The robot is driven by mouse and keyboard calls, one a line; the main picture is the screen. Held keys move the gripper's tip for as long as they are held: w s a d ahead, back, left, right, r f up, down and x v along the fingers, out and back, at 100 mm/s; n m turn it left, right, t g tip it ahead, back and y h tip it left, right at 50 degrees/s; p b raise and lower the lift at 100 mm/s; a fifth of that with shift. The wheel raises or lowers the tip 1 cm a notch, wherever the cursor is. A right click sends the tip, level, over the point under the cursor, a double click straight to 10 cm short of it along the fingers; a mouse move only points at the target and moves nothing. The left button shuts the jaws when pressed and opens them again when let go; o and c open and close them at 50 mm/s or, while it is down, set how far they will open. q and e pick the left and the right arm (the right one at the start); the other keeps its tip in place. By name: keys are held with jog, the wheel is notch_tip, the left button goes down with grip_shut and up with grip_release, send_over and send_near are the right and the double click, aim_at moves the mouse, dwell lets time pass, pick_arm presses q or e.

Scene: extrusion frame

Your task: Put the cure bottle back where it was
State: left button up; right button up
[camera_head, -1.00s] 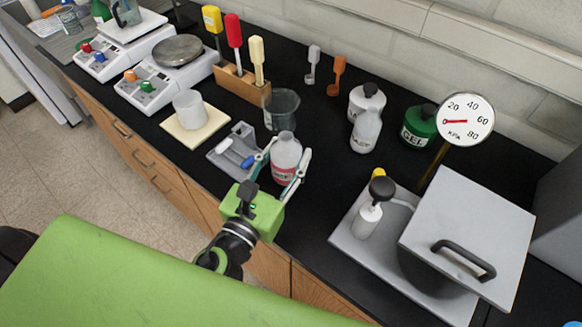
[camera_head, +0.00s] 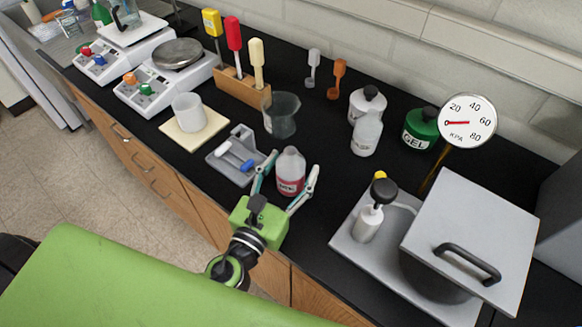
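The cure bottle (camera_head: 291,172), clear with pink-red contents and a pale cap, appears to stand upright on the black bench, right of the small grey tray. Its lettering is too small to read surely. My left gripper (camera_head: 291,176) is in front of it with its fingers spread to either side. A gap shows between the right finger and the bottle; the left finger is close to its left side. My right gripper is out of view.
A glass beaker (camera_head: 281,115) stands behind the bottle, and the grey tray (camera_head: 222,167) lies left. White bottles (camera_head: 367,134) and a green GEL bottle (camera_head: 420,128) stand behind right. A vacuum chamber (camera_head: 465,240) with a gauge (camera_head: 468,122) fills the right. Bare bench lies between bottle and chamber.

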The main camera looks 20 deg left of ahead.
pick_arm(q)
jog(key=shift+r, duration=0.25)
jog(key=s+b, duration=0.1)
jog(key=s, duration=0.2)
jog(key=s+a+b, duration=0.1)
jog(key=s+b, duration=0.1)
jog(key=s, duration=0.2)
jog(key=s+b, duration=0.1)
jog(key=s, duration=0.2)
jog(key=shift+s+a+f+b, duration=0.15)
jog(key=shift+s+f+b, duration=0.15)
jog(key=shift+b, duration=0.1)
jog(key=shift+s+a+r, duration=0.1)
jog(key=shift+s+r, duration=0.1)
jog(key=shift+s, duration=0.5)
